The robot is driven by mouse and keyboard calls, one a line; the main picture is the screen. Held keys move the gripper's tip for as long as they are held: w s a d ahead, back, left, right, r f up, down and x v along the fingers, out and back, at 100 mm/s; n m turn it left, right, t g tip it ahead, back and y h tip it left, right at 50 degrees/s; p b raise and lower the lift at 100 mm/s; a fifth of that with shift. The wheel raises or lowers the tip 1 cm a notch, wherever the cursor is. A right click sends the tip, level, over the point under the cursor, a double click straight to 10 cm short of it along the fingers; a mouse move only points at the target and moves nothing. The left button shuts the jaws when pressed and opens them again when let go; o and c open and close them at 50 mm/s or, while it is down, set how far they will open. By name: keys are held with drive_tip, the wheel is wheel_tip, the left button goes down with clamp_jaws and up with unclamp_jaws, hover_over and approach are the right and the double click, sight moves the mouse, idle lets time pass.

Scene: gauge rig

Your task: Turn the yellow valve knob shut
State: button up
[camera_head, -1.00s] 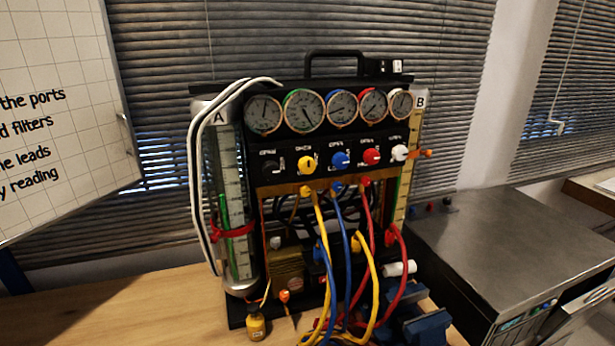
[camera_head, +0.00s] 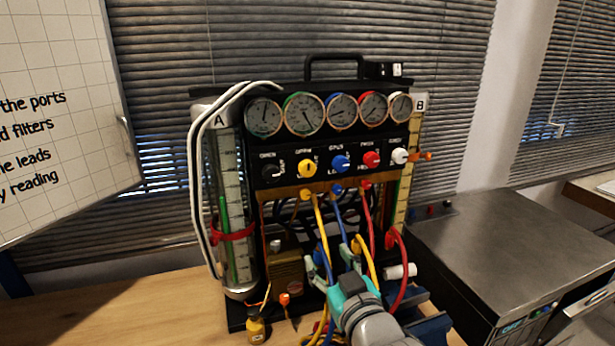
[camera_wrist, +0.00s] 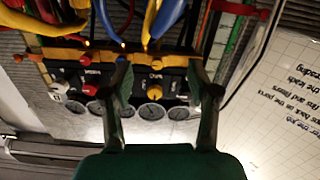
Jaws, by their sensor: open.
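The yellow valve knob (camera_head: 307,168) is on the black front panel of the gauge rig, second from the left in the knob row. In the wrist view, which is upside down, the yellow knob (camera_wrist: 155,93) shows between my two fingers. My gripper (camera_head: 337,258) is open and empty, in front of the hoses, lower than the knob and a little to its right. Its fingers (camera_wrist: 166,84) also show spread apart in the wrist view. The gripper is apart from the knob. The knob's exact angle is too small to tell.
Blue (camera_head: 340,162), red (camera_head: 371,159) and white (camera_head: 399,156) knobs sit right of the yellow one, close together. Yellow, blue and red hoses hang below the panel. A glass column (camera_head: 232,215) stands left. A grey metal cabinet (camera_head: 510,240) stands right.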

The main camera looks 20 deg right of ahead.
approach(309, 171)
drive_tip(key=shift+t, duration=0.3)
drive_tip(key=w, duration=1)
drive_tip(key=shift+w+f, duration=0.2)
drive_tip(key=shift+w, duration=0.15)
drive_tip(key=shift+c, duration=0.2)
clamp_jaws()
